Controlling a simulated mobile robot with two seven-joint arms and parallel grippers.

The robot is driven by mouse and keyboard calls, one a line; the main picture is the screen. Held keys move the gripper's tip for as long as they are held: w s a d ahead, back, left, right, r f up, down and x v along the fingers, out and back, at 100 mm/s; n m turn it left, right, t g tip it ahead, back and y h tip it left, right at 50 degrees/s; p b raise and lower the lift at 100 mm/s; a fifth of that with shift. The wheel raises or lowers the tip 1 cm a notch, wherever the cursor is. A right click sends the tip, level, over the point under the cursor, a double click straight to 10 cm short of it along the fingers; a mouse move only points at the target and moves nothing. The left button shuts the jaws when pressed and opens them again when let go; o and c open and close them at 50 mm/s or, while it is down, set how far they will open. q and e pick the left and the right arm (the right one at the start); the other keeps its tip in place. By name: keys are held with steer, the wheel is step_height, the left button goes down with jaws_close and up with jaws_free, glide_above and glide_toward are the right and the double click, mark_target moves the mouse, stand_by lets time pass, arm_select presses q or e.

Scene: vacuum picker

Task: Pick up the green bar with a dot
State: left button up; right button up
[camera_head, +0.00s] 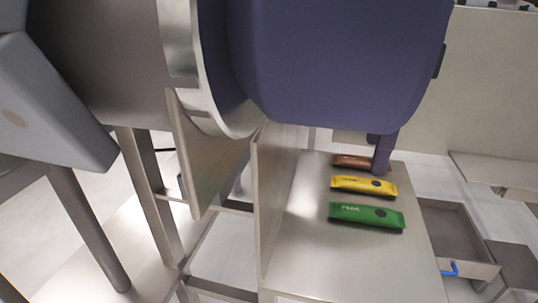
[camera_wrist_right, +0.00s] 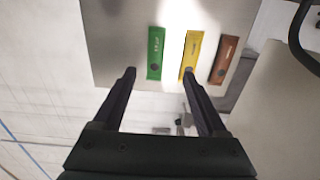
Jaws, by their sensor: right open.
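The green bar (camera_head: 359,216) with a dark dot lies flat on the grey table (camera_head: 315,260), nearest in a row of three bars. It also shows in the right wrist view (camera_wrist_right: 156,48), at the left of the row. My right gripper (camera_wrist_right: 160,74) is open and empty, its fingers apart, with the bars beyond the fingertips. In the head view a purple part of the right gripper (camera_head: 384,153) shows near the brown bar, and the large purple arm link hides the rest. The left gripper is not in view.
A yellow bar (camera_head: 350,184) and a brown bar (camera_head: 346,160) lie behind the green one, each with a dark dot. A low upright panel (camera_head: 272,190) borders the table at the left. An open drawer (camera_head: 445,232) with a blue item stands at the right.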

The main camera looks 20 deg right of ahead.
steer(key=b, duration=0.2)
glide_above(367, 210)
step_height(367, 210, down, 5)
steer(key=shift+s, duration=0.1)
step_height(367, 210, down, 5)
steer(key=shift+f+b, duration=0.1)
steer(key=shift+b, duration=1.05)
steer(key=shift+c, duration=0.5)
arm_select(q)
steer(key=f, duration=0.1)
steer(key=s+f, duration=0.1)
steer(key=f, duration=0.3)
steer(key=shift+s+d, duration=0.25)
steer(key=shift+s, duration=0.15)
arm_select(e)
jaws_close()
